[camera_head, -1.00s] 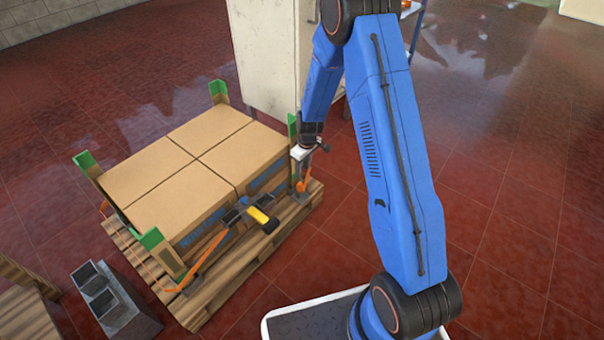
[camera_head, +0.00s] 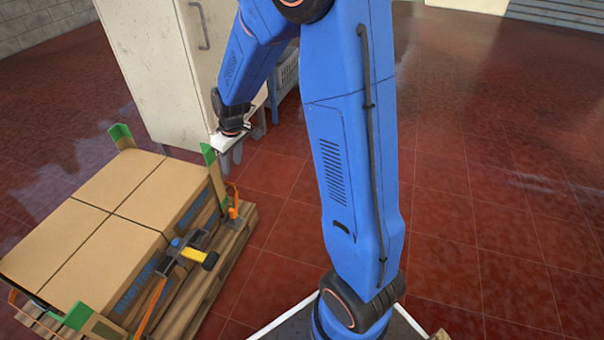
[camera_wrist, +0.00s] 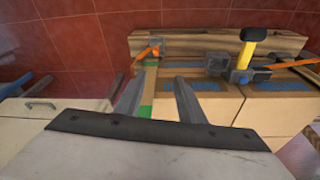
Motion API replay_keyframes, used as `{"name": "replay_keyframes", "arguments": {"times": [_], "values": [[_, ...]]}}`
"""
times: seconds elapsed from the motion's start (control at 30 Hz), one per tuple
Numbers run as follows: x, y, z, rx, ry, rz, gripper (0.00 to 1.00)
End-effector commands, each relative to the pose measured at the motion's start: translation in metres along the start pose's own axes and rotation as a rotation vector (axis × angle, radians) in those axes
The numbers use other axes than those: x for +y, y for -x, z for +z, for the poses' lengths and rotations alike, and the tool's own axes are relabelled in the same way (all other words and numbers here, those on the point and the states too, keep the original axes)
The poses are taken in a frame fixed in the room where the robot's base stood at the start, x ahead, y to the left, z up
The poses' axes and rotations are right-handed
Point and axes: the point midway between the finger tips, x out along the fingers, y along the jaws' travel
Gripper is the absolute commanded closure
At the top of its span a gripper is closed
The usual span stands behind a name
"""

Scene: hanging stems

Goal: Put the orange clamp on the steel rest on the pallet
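The orange clamp (camera_head: 233,209) stands upright at the pallet's near right corner, by a green corner guard; it also shows in the wrist view (camera_wrist: 149,51). A grey block that looks like the steel rest (camera_head: 200,238) lies on the pallet edge beside a yellow-handled hammer; it shows as a dark box in the wrist view (camera_wrist: 217,62). My gripper (camera_head: 231,156) is above and behind the clamp, near the cabinet, apart from it. In the wrist view its two fingers (camera_wrist: 158,94) are spread with nothing between them. The clamp's lower part is hard to make out.
The pallet (camera_head: 213,290) carries several cardboard boxes (camera_head: 155,195) with green corner guards (camera_head: 121,135). A white cabinet (camera_head: 150,65) stands behind.

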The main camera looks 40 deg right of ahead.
Motion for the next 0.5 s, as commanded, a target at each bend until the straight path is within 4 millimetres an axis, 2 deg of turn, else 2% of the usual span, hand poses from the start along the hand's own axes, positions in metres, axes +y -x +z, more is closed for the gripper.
{"name": "replay_keyframes", "arguments": {"times": [0.03, 0.1, 0.5], "values": [[-0.002, 0.019, 0.005, 0.013, -0.012, 0.006, 0.64], [-0.006, 0.04, 0.015, 0.021, -0.031, 0.012, 0.64], [-0.032, 0.144, 0.081, 0.074, -0.145, 0.045, 0.64]]}}
